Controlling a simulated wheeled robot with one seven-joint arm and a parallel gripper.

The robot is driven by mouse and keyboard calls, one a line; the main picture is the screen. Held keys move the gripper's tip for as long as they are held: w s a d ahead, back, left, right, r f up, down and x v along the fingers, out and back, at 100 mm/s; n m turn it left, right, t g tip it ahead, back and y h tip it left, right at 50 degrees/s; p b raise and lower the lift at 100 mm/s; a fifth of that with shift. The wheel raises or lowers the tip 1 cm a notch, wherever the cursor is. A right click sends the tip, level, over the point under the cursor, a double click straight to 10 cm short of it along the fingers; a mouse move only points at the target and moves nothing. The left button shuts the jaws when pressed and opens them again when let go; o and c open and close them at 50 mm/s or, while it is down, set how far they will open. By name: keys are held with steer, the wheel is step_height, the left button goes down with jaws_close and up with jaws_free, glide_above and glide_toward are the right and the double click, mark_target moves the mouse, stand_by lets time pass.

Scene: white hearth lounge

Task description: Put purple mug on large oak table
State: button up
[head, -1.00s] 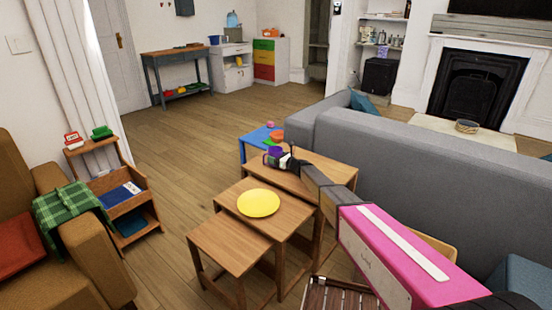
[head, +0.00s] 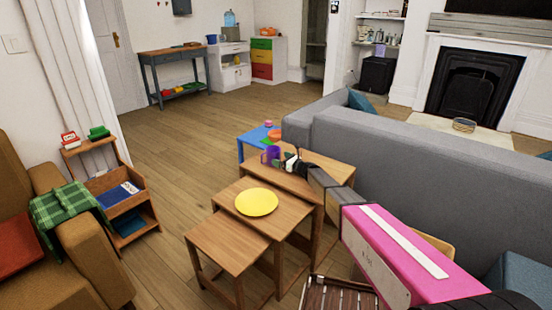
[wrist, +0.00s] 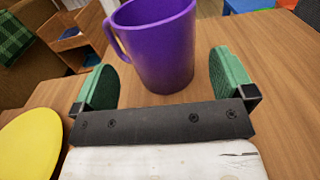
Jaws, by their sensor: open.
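The purple mug (head: 271,154) stands upright on the large oak table (head: 336,167), the tallest and rearmost of the nested tables. In the wrist view the mug (wrist: 165,48) is upright on the wood, its handle to the left and its rim cut off by the top edge. My gripper (wrist: 165,85) is open, its green fingers on either side of the mug's lower part in the picture, with a visible gap on each side. In the head view my gripper (head: 284,160) is beside the mug, just to its right.
A yellow plate (head: 256,202) lies on the middle nested table, in front of the large one. A blue table (head: 249,147) with small coloured items stands behind. The grey sofa (head: 410,165) is close on the right. Open floor lies to the left.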

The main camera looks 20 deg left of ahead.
steer(key=v, duration=0.6)
steer(key=shift+s+d, duration=0.1)
steer(key=shift+d, duration=0.15)
